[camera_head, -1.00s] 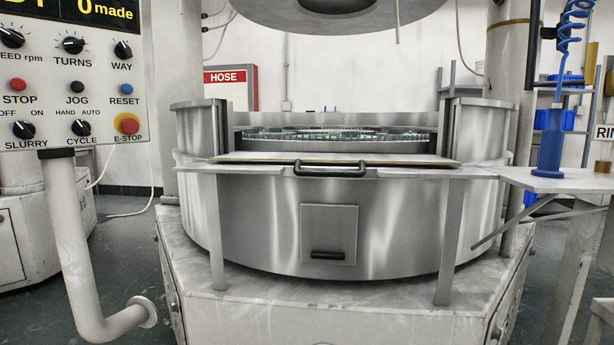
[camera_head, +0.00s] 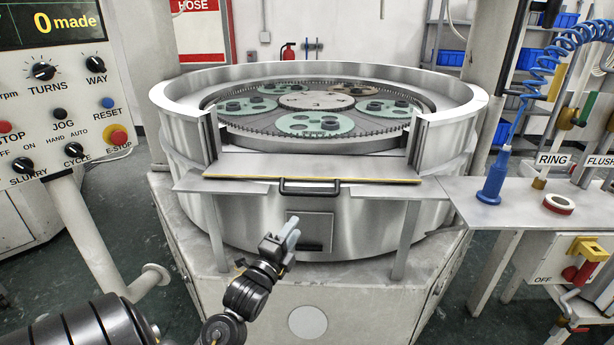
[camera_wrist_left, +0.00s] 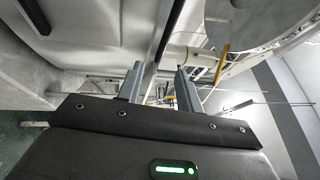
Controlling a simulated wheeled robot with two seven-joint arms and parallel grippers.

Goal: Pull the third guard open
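A round steel lapping machine (camera_head: 190,142) stands ahead, with a gap in its front wall. In the gap lies a flat metal panel (camera_head: 255,166) with a yellowish front edge and a black bar handle (camera_head: 310,192) below it. I cannot tell which guard this is. My left gripper (camera_head: 291,232) is below and slightly left of the handle, apart from it, in front of a small hatch (camera_head: 318,226) on the drum. In the left wrist view its two fingers (camera_wrist_left: 160,86) stand apart with nothing between them. My right gripper is in neither view.
Inside the machine lie green carrier discs (camera_head: 310,124) with dark parts. A control panel (camera_head: 62,90) stands at left. At right a shelf (camera_head: 530,212) bears a blue nozzle (camera_head: 494,178) and a red-white ring (camera_head: 559,204). Support legs (camera_head: 405,240) flank the front.

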